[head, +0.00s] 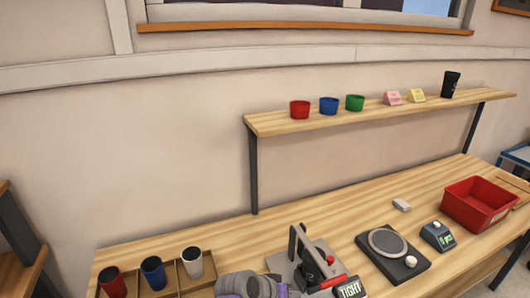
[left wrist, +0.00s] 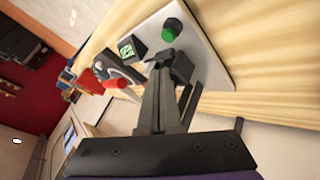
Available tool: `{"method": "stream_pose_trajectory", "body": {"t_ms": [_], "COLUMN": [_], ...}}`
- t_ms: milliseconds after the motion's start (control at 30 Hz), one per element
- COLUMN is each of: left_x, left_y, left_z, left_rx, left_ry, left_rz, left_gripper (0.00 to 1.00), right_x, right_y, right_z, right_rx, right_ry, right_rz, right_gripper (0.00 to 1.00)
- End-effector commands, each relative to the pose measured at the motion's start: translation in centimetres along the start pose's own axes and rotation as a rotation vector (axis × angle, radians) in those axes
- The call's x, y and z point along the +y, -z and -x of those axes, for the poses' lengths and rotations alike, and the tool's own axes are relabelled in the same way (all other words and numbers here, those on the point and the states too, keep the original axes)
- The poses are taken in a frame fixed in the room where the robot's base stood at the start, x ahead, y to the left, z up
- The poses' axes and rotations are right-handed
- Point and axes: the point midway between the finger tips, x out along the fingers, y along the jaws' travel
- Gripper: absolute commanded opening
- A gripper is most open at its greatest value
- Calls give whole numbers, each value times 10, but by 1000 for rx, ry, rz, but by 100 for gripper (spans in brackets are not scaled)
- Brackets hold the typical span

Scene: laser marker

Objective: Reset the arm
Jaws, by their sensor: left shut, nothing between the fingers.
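My left arm (head: 252,286), grey and purple, enters at the bottom of the head view, in front of the laser marker (head: 297,244). In the left wrist view my left gripper (left wrist: 160,62) is shut and empty, its dark fingers together. The fingers point toward the marker's pale base plate (left wrist: 205,55), which carries a green button (left wrist: 168,33) and a small green-lit display (left wrist: 130,48). A red handle (left wrist: 116,84) shows just left of the fingertips. Whether the fingers touch the marker cannot be told. My right gripper is in neither view.
Right of the marker are a scale-like round plate (head: 390,242), a small meter (head: 437,236) and a red bin (head: 478,204). A shelf (head: 290,123) holds cups and cards above. The table behind the marker is mostly clear.

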Motion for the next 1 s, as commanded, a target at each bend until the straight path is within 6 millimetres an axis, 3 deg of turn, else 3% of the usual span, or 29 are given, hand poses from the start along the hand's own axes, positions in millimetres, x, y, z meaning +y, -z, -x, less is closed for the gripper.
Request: {"method": "stream_pose_trajectory", "body": {"t_ms": [100, 300, 500, 700, 1000], "left_x": [-36, -97, -139, -157, -160], "left_y": [-21, -81, -140, -172, -175], "left_z": [55, 140, 192, 212, 214], "left_rx": [2, -13, -31, -43, -45], "left_ry": [111, 327, 498, 584, 593], "left_rz": [6, 27, 52, 66, 68], "left_gripper": [0, 0, 0, 0, 0], "right_x": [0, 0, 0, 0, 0], "right_y": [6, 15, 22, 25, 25], "right_z": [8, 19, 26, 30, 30], "right_rx": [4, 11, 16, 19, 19], "right_ry": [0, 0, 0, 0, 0], "right_rz": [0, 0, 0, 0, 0], "right_gripper": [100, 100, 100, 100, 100]}}
